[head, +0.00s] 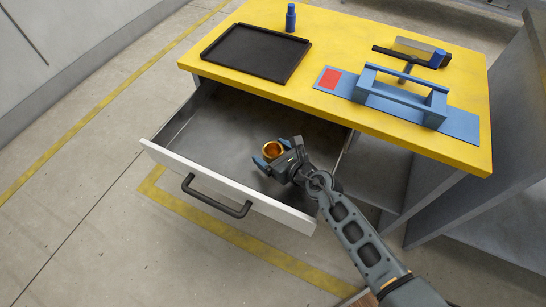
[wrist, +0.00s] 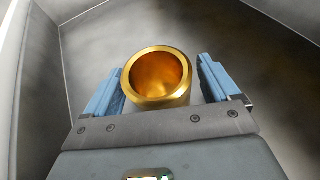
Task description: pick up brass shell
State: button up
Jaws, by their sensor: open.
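The brass shell (head: 272,149) is a short gold cylinder with an open, hollow top. It is inside the open drawer (head: 228,113), towards its right part. In the wrist view the brass shell (wrist: 157,78) shows its round rim between the two blue fingers. My gripper (head: 272,154) is inside the drawer at the shell, with its fingers apart. In the wrist view my gripper (wrist: 161,85) has one finger on either side of the shell, with a gap at the right finger. The left finger is very close to the shell; I cannot tell whether they touch.
The drawer's white front (head: 225,187) has a dark handle (head: 215,197). Above is a yellow worktop (head: 335,28) with a black tray (head: 257,52), a blue cylinder (head: 290,18), a blue fixture (head: 402,97) with a red patch, and a hammer-like tool (head: 412,55). The drawer's left part is empty.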

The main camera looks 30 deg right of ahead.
jog(key=c, duration=1.5)
